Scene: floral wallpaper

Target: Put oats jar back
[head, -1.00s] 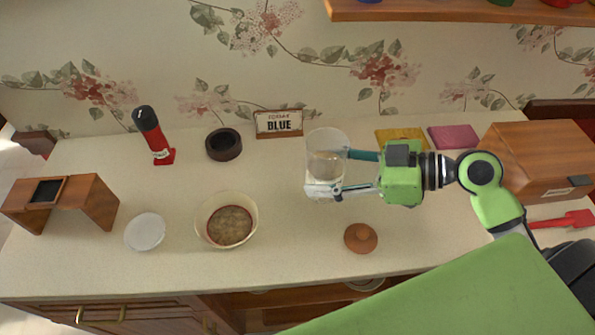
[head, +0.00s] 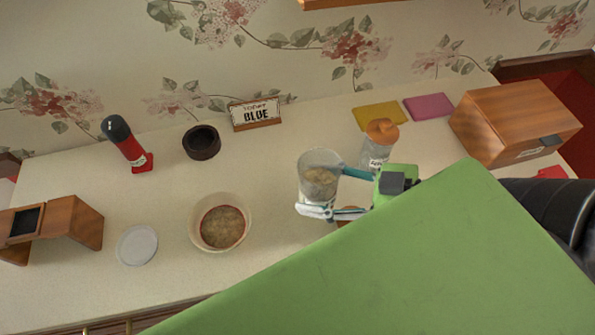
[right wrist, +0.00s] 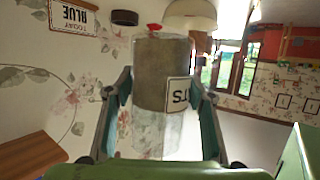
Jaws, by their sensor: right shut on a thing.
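A clear jar (head: 319,181) without a lid, with pale brown oats in its lower part, is held in my right gripper (head: 324,190). It stands roughly upright over the middle of the counter; I cannot tell if it touches it. In the right wrist view, the jar (right wrist: 160,95) sits between both fingers, and its label shows part of a word ending in "TS". A round wooden lid (head: 350,213) lies on the counter, mostly hidden behind the gripper. My left gripper is not in view.
A second jar (head: 376,150) with a wooden lid stands just behind the gripper. The left-front counter has free room.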

